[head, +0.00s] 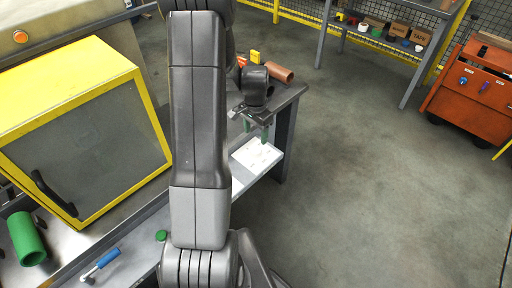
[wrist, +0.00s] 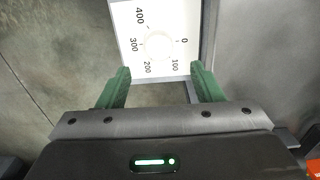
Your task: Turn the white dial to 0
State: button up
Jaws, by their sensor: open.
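The white dial (wrist: 158,45) shows in the wrist view, pale and round, in the middle of a white panel (wrist: 178,14). The panel has black marks 0, 100, 200, 300 and 400 around the dial. Which mark the dial points to is too faint to tell. My gripper (wrist: 161,72) is open, with its two green fingers apart below the dial in the picture and nothing visible between them. In the head view the panel (head: 258,158) lies at the bench edge, just below my gripper (head: 257,134); the dial is not clear there.
A yellow-framed cabinet (head: 90,135) stands left on the steel bench. A green cylinder (head: 26,238) and a blue-handled tool (head: 100,262) lie near it. A copper-coloured tube (head: 279,72) lies behind my gripper.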

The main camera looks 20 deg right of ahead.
aim_at(256, 150)
notch_tip(256, 150, down, 8)
jog(key=shift+s+f, duration=0.1)
dwell(0.4)
jog(key=c, duration=1)
